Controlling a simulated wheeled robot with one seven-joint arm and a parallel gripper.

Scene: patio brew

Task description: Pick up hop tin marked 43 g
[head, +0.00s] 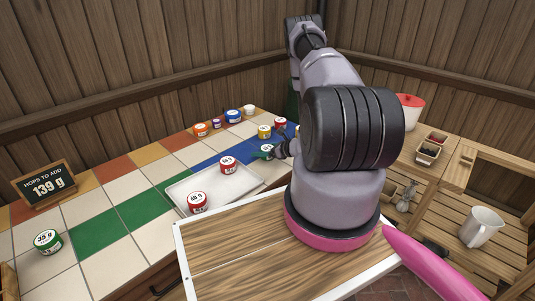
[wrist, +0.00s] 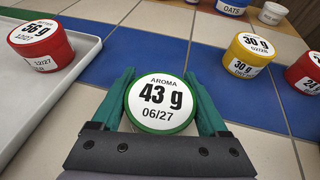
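The hop tin marked 43 g (wrist: 160,102) has a white lid label reading "AROMA" and "06/27" and a green rim. In the wrist view it sits between the green fingers of my gripper (wrist: 160,90), with no visible gap on either side, so the gripper looks shut on it. In the head view my gripper (head: 268,153) is low at the table, just beyond the white tray, and the tin is mostly hidden by it and my arm. Whether the tin's base touches the tiles is hidden.
A white tray (head: 177,187) holds red tins (head: 227,165) (head: 197,202). A yellow 30 g tin (wrist: 246,55) and a red tin (wrist: 306,74) stand to the right. A green 35 g tin (head: 47,241) stands near a "139 g" sign (head: 45,186).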

